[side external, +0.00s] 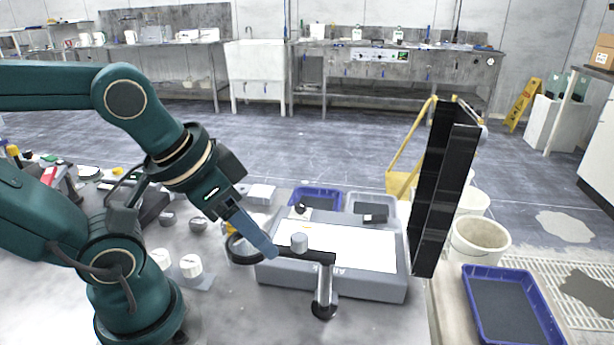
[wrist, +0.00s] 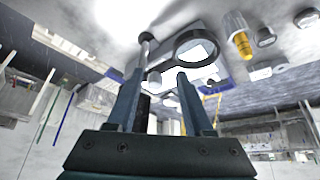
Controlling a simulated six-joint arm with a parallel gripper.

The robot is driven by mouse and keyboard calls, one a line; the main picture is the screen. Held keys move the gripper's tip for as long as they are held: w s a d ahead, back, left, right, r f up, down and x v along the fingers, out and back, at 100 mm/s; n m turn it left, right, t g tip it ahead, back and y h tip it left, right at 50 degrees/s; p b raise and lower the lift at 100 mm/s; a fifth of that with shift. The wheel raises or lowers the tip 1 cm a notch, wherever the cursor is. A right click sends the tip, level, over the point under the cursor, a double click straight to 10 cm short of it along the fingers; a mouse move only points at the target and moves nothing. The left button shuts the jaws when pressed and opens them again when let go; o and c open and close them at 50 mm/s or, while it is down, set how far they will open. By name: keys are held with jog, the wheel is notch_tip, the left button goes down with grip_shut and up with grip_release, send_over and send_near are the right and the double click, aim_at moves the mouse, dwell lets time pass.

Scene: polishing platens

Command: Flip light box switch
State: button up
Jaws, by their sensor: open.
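The light box (side external: 380,290) is a grey, low box with a bright white top panel, lying on the bench right of my gripper in the side view. I cannot make out its switch clearly in either view. My gripper (side external: 270,252) points down and to the right, its blue fingers near the box's left edge and overlapping the magnifier arm in the picture; contact cannot be told. In the wrist view the two fingers (wrist: 157,78) stand apart with nothing clearly held between them. A stand magnifier has its ring (side external: 243,250) beside the fingers and its post (side external: 323,288) in front of the box.
A tall black panel (side external: 442,190) stands at the box's right. Behind the box are a blue tray (side external: 316,194) and a grey tray (side external: 371,201). White-topped knobs (side external: 191,266) sit left of the magnifier. Another blue tray (side external: 510,310) lies at the far right.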

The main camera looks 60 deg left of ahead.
jog(key=c, duration=0.7)
jog(key=shift+s+m, duration=0.2)
jog(key=shift+m, duration=0.2)
grip_shut()
jog(key=w+r+m+h, duration=0.2)
jog(key=w+r+m, duration=0.5)
jog(key=w+r, duration=0.6)
jog(key=w+a+f+g, duration=0.1)
jog(key=w+a+f, duration=0.2)
jog(key=w+f, duration=0.1)
jog(key=w+a+f+m+g+h, duration=0.1)
jog(key=w+a+f, duration=0.3)
jog(key=w, duration=0.3)
jog(key=shift+w+a+f, duration=0.25)
jog(key=shift+w+f, duration=0.05)
jog(key=shift+f, duration=0.1)
